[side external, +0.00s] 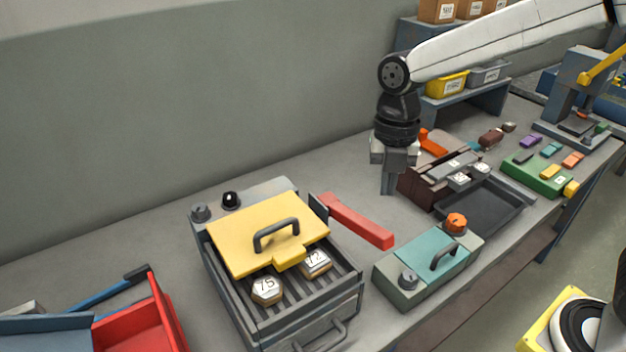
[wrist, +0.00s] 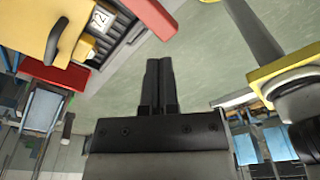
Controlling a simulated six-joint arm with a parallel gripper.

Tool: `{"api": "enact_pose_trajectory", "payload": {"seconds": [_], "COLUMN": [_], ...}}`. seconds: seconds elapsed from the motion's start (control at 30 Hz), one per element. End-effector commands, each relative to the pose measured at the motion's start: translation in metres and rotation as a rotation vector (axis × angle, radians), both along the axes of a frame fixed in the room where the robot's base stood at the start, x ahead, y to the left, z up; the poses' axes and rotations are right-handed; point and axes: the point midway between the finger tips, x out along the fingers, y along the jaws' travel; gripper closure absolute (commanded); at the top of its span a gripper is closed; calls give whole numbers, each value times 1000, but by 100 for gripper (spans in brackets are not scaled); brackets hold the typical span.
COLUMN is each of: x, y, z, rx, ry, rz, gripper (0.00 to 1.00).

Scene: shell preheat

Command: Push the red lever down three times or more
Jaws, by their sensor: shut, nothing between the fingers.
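The red lever (side external: 358,221) is a long red bar beside the right side of the grill-like press. It starts near a dark bracket at the press's rear right corner and extends toward the front right. I cannot tell how far its free end is above the bench. My gripper (side external: 388,192) points down, shut and empty, behind and to the right of the lever's free end, apart from it. In the wrist view my closed fingers (wrist: 160,62) show at the centre. Red parts show at the upper left there; I cannot tell which is the lever.
The press (side external: 283,335) has a yellow lid plate (side external: 240,235) and weights marked 75 (side external: 267,289) and 72 (side external: 315,262). A teal-topped box (side external: 425,270) stands front right of the lever. A dark tray (side external: 482,208) lies right of my gripper. A red bin (side external: 135,330) is far left.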

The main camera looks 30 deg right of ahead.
Motion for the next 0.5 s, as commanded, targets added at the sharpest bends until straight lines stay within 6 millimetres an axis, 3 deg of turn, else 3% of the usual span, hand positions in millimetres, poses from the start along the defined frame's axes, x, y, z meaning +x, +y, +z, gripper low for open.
{"api": "enact_pose_trajectory", "payload": {"seconds": [0.5], "x": [-1], "y": [1], "z": [-16], "rx": [0], "ry": [2], "rz": [-2], "gripper": [100]}}
